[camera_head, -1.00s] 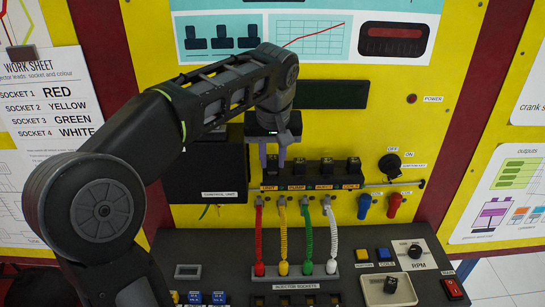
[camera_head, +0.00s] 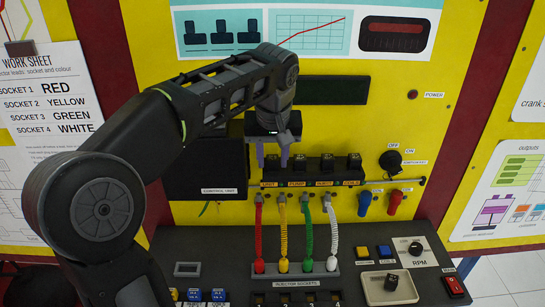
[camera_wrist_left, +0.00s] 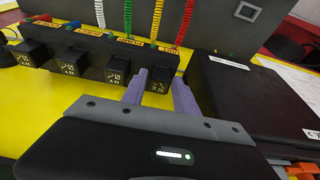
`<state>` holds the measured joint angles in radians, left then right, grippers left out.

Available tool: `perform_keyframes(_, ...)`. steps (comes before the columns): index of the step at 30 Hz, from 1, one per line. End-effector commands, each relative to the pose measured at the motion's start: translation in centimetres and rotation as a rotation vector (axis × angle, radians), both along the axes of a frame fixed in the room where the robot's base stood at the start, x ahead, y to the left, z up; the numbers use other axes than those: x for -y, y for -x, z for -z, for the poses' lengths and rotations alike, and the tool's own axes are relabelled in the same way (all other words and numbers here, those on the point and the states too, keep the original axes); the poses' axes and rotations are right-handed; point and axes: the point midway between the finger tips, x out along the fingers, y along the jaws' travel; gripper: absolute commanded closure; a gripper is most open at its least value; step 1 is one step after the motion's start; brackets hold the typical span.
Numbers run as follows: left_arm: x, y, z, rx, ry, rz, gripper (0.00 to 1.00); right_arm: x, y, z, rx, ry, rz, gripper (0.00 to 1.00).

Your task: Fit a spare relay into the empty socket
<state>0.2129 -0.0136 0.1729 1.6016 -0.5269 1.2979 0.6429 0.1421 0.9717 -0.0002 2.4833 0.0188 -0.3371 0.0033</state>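A row of black relays stands on the dark relay block on the yellow panel. The leftmost relay (camera_head: 272,163) is at the UNIT label and seems seated like its neighbours (camera_head: 299,162). It also shows in the left wrist view (camera_wrist_left: 158,80). My left gripper (camera_head: 272,157) has its two purple fingers on either side of this relay, slightly spread. The fingers also show in the left wrist view (camera_wrist_left: 160,88). Another spare relay (camera_head: 391,282) lies in the pale tray (camera_head: 373,293) at the lower right. The relay's underside is hidden. My right gripper is out of view.
The black control unit box (camera_head: 205,170) is just left of the gripper. Red, yellow, green and white leads (camera_head: 333,232) hang below the block to the injector sockets. A key switch (camera_head: 390,161) and blue and red connectors (camera_head: 395,202) are to the right.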

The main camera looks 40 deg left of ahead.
Motion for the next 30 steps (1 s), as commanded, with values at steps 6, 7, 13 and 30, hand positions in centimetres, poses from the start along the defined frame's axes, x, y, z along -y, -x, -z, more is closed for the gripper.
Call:
perform_keyframes(6, 0.1, 0.1, -0.7, 0.000, 0.000, 0.000, 0.65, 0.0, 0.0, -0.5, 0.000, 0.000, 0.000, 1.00)
perform_keyframes(7, 0.1, 0.1, -0.9, 0.000, 0.000, 0.000, 0.65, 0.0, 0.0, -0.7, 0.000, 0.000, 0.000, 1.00)
perform_keyframes(13, 0.4, 0.4, -2.6, 0.001, 0.000, 0.000, 0.65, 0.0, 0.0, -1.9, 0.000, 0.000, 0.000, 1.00)
perform_keyframes(30, 0.8, 1.1, -5.3, 0.000, 0.000, 0.000, 0.65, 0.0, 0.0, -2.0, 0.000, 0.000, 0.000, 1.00)
